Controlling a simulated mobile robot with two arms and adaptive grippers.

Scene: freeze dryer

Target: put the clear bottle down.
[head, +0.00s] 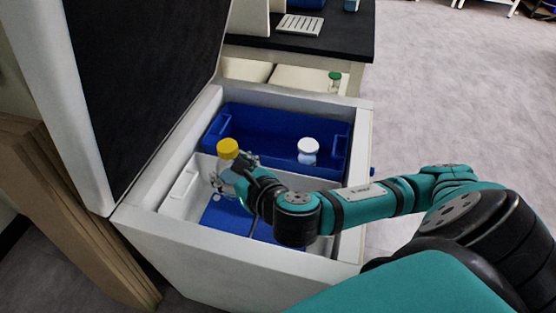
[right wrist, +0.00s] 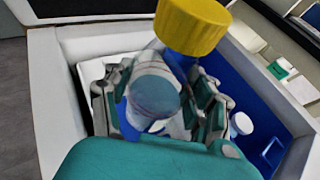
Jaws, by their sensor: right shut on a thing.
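The clear bottle has a yellow cap and shows in the head view (head: 228,160) and in the right wrist view (right wrist: 155,88). My right gripper (head: 222,180) is shut around the bottle's body; its fingers show on both sides of the bottle in the right wrist view (right wrist: 160,105). The bottle is upright or nearly so, over the left part of the white chest's inside, above a white tray (head: 183,183). I cannot tell whether its base touches anything. My left gripper is not in view.
A blue bin (head: 275,125) at the chest's back holds a white-capped bottle (head: 308,150). The chest's lid (head: 140,80) stands open at left. A blue surface (head: 225,214) shows below my gripper. A black-topped bench (head: 345,35) stands behind; a green-capped bottle (head: 335,80) is near it.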

